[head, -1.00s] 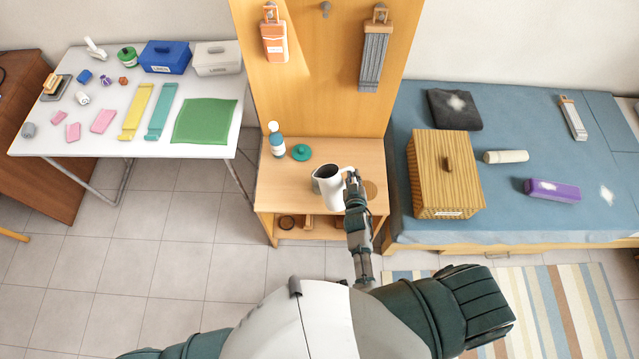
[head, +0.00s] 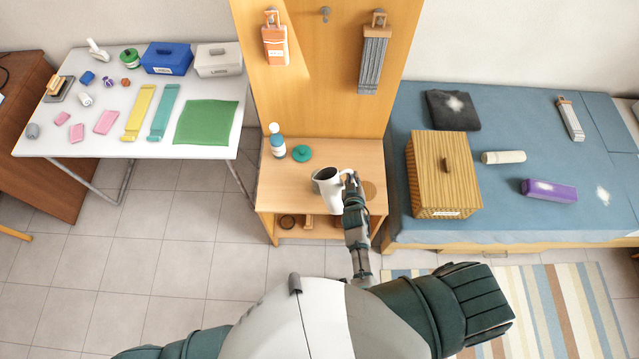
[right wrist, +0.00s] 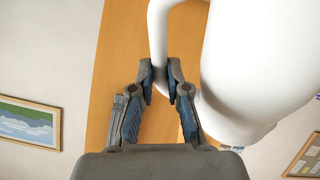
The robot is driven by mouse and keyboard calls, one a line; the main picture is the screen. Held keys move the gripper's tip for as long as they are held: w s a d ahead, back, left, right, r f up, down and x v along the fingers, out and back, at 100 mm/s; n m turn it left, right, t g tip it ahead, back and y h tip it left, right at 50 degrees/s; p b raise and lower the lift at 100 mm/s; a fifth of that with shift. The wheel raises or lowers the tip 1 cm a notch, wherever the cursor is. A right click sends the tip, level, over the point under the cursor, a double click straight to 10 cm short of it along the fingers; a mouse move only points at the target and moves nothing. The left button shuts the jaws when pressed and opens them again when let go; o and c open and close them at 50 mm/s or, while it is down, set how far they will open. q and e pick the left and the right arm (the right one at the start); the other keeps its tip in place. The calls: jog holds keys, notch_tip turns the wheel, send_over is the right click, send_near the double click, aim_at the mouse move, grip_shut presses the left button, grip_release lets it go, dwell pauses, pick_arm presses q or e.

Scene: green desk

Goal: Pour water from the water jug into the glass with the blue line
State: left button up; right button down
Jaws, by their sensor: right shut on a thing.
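The white water jug (head: 333,196) is over the small wooden table, its dark opening facing up and its handle towards the right. My right gripper (head: 352,180) is shut on the jug's handle. The right wrist view shows the fingertips (right wrist: 160,75) closed around the white handle (right wrist: 158,40), with the jug's body (right wrist: 245,75) just to the right. I cannot tell whether the jug's base touches the table. I cannot make out a glass with a blue line, nor water in the jug. My left gripper is not in view.
A wicker box (head: 445,175) stands on the blue bed at right. A white table (head: 60,145) with several items is at left.

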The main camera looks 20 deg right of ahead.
jog(key=shift+r, duration=0.1)
jog(key=shift+r+p, duration=0.1)
jog(key=shift+p, duration=0.55)
jog(key=shift+g, duration=0.3)
jog(key=shift+n+g+p, duration=0.3)
jog(key=shift+p, duration=0.45)
